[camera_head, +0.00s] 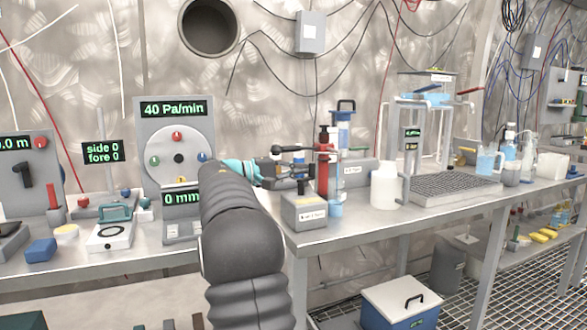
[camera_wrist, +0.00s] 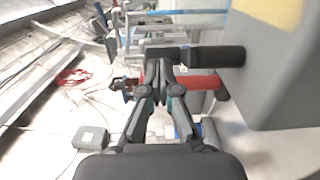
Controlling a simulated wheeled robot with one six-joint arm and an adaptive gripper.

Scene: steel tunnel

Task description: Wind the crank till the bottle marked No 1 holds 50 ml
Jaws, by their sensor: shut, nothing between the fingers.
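The red cylinder (camera_wrist: 203,82) lies just beyond. A small vessel with blue liquid (camera_head: 335,209) stands right of the box. Labels are too small to read, so I cannot tell which bottle is No 1 or its level.
A white jug (camera_head: 385,187) and a grey rack (camera_head: 455,186) stand to the right. A frame (camera_head: 427,90) holds blue trays behind them. A dial panel (camera_head: 176,150) reading 40 Pa/min stands left of my arm. A blue cool box (camera_head: 399,303) is on the floor.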

